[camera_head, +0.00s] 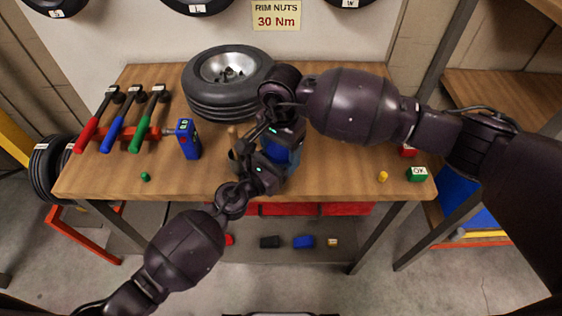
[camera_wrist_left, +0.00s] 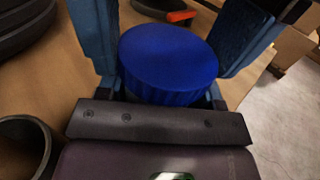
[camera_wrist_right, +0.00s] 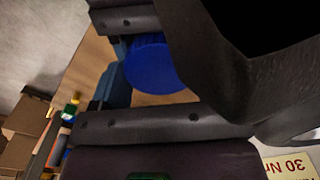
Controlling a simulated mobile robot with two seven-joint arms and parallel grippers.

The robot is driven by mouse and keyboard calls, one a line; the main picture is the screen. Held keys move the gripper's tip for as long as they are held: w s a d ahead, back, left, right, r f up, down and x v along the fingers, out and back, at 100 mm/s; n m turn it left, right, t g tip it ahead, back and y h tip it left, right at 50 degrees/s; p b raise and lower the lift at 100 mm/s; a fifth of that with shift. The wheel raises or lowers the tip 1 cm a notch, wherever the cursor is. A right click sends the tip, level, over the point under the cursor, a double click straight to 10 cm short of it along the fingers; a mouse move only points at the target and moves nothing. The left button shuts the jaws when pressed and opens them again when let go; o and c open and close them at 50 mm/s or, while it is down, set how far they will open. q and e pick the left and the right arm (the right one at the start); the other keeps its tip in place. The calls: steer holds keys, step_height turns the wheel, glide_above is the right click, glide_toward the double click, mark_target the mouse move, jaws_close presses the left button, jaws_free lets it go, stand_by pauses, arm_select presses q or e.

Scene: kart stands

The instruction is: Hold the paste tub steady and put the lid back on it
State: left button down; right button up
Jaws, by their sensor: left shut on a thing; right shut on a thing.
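The blue ridged lid (camera_wrist_left: 168,55) lies between the fingers of my left gripper (camera_wrist_left: 165,68) in the left wrist view. The paste tub is almost wholly hidden beneath it; I cannot tell whether the lid is fully seated. My left gripper is shut on the tub. My right gripper (camera_head: 281,146) reaches in from the other side and is shut on the lid, which also shows in the right wrist view (camera_wrist_right: 153,65). In the head view both grippers meet above the bench's front middle and cover most of the tub and lid.
Several coloured-handled tools (camera_head: 122,120) and a blue device (camera_head: 188,139) are at left. A dark round cup (camera_wrist_left: 22,150) is close beside my left gripper.

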steer(key=m, duration=0.4)
steer(key=o, duration=1)
steer(key=shift+r, duration=0.1)
steer(key=shift+r, duration=2.15)
